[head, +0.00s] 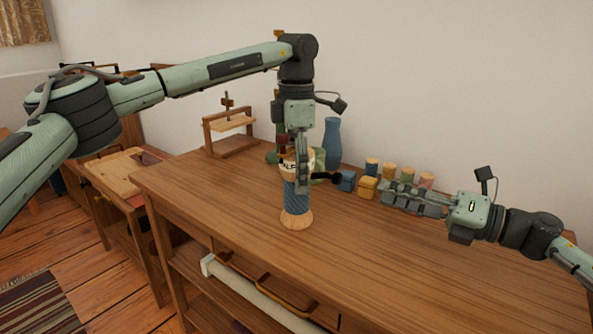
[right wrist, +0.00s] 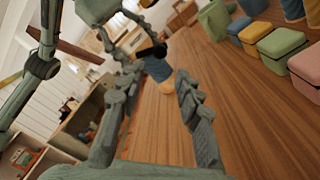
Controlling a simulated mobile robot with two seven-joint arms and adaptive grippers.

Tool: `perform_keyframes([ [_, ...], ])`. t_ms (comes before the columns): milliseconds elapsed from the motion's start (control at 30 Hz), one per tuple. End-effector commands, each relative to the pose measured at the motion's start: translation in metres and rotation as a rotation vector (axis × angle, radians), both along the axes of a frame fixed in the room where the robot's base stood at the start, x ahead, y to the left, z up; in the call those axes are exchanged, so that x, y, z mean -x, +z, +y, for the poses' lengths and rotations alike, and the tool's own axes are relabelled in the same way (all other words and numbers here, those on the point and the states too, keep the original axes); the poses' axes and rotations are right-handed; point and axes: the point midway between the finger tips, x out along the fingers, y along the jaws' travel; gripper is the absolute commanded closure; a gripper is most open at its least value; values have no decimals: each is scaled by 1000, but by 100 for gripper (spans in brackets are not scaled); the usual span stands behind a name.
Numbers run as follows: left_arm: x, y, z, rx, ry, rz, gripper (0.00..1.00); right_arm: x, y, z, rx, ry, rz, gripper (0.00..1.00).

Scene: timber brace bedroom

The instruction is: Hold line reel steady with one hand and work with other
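The line reel (head: 296,203), wound with blue line on a pale wooden base, stands upright on the wooden workbench. It also shows in the right wrist view (right wrist: 158,70), beyond my right fingers. My left gripper (head: 300,172) points straight down at the reel's upper part. One finger overlaps the reel's front; the other finger is largely hidden, so I cannot tell whether they grip it. A cream label with dark letters shows behind the finger. My right gripper (head: 412,198) lies level above the bench, right of the reel, pointing left. Its fingers (right wrist: 158,105) are spread and empty.
A blue vase (head: 332,143) stands behind the reel. Small blue (head: 347,181) and yellow (head: 366,187) boxes and several coloured jars line the wall near my right gripper. A wooden press (head: 230,135) stands at the back left. The bench front (head: 380,265) is clear.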

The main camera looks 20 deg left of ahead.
Motion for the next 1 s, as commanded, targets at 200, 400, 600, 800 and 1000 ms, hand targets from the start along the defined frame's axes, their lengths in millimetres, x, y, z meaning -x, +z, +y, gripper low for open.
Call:
perform_keyframes([
  [200, 0, 0, 0, 0, 0, 0, 62, 0, 0, 0, 0, 0, 0, 66],
  [400, 0, 0, 0, 1, 0, 0, 81, 0, 0, 0, 0, 0, 0, 66],
  [600, 0, 1, 0, 1, 0, 0, 82, 0, 0, 0, 7, 1, -22, 58],
  [800, 0, 1, 0, 0, 0, -1, 82, 3, 1, -6, 96, 4, -297, 58],
  [1000, 0, 1, 0, 1, 0, 0, 82, 3, 2, -9, 173, 1, -516, 58],
])
